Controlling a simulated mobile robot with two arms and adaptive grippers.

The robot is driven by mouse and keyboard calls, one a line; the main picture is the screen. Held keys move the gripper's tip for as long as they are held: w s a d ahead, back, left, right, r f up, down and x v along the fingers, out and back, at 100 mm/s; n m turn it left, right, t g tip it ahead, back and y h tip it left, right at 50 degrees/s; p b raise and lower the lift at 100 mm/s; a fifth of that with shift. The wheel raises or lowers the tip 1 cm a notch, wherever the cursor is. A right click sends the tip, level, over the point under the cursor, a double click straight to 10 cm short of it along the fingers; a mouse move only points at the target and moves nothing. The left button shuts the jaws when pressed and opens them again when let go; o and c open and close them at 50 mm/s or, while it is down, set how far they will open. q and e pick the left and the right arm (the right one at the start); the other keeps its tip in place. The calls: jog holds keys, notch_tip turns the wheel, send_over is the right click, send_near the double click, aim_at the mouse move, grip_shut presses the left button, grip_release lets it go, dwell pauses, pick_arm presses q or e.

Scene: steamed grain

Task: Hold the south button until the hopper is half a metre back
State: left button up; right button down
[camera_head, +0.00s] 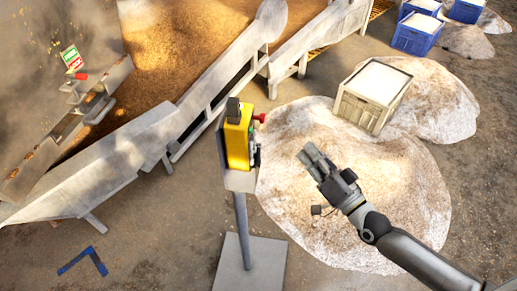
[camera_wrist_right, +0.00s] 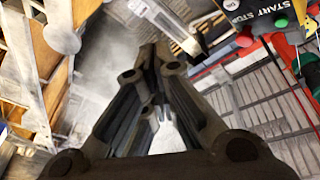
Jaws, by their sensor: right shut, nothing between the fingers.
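A yellow button box (camera_head: 238,142) stands on a grey post (camera_head: 243,230) in the middle of the head view. A red knob (camera_head: 260,117) sticks out of its right side. I cannot read a south label on it. My right gripper (camera_head: 309,157) is shut and empty, to the right of the box and apart from it. Its shut fingers (camera_wrist_right: 158,70) also show in the right wrist view. There, a panel marked START STOP (camera_wrist_right: 258,15) is at the top right, with a green button (camera_wrist_right: 281,22) and a red button (camera_wrist_right: 244,40). I cannot tell which part is the hopper. My left gripper is out of view.
A long metal trough wall (camera_head: 200,100) bounds a brown grain bed (camera_head: 185,45) at upper left. Pale grain heaps (camera_head: 300,190) lie right of the post, with a white-filled crate (camera_head: 362,112) on them. Blue crates (camera_head: 415,40) stand at top right. Floor at lower left is mostly clear.

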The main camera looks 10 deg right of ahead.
aim_at(255, 150)
jog(key=shift+a, duration=0.1)
jog(key=w+a+p, duration=0.2)
jog(key=w+a, duration=0.1)
jog(key=a, duration=0.5)
jog(key=shift+a, duration=0.15)
dwell(1.4)
jog(key=shift+w+a, duration=0.1)
jog(key=shift+a, duration=0.2)
